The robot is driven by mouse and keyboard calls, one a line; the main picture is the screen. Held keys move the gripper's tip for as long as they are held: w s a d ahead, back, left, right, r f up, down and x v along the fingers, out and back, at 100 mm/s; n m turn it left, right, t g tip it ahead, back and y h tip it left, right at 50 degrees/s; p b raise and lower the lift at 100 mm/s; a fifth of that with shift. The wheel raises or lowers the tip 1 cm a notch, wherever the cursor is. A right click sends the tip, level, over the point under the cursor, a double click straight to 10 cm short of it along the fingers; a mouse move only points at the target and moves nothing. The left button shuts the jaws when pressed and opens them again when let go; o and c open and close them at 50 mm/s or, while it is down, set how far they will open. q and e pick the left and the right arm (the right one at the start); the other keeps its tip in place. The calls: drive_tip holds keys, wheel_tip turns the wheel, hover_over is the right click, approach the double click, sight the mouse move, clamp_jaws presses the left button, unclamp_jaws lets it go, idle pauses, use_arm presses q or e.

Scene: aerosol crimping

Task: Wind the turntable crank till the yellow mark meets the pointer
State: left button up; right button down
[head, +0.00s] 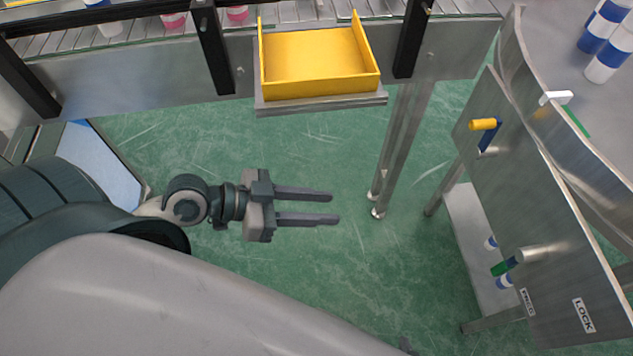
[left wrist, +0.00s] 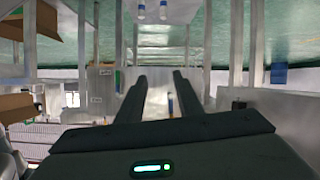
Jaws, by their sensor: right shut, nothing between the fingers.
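The turntable (head: 560,50) is a grey round top at the upper right, partly out of frame. A crank with a yellow handle (head: 482,125) and a blue arm sits on the steel front panel below it. A small white pointer (head: 556,97) stands at the turntable's rim, with a green mark (head: 576,121) nearby. I cannot make out a yellow mark clearly. My left gripper (head: 337,207) is open and empty, well left of the crank; its fingers also show in the left wrist view (left wrist: 160,82). Only a dark tip of my right gripper (head: 405,344) shows at the bottom edge.
White-and-blue cans (head: 609,60) stand on the turntable. A yellow tray (head: 315,65) juts from the conveyor. The green floor is clear between left gripper and panel, apart from steel legs (head: 395,150).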

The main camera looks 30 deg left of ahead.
use_arm(q)
clamp_jaws()
drive_tip(key=w+d+r+m+t+y+p, duration=0.25)
drive_tip(key=w+d+m+t+p, duration=0.2)
drive_tip(key=w+m, duration=0.3)
drive_tip(key=s+d+r+m+t+h+p, duration=0.1)
drive_tip(key=d+r+m+h+p, duration=0.2)
drive_tip(key=d+r+m, duration=0.6)
drive_tip(key=d+m+p, duration=0.1)
drive_tip(key=d+m, duration=0.1)
drive_tip(key=m, duration=0.1)
drive_tip(key=shift+d+r+h, duration=0.15)
drive_tip(key=shift+d+h, duration=0.1)
drive_tip(key=shift+h, duration=0.1)
drive_tip(key=shift+s+t, duration=0.1)
drive_tip(key=shift+t, duration=0.15)
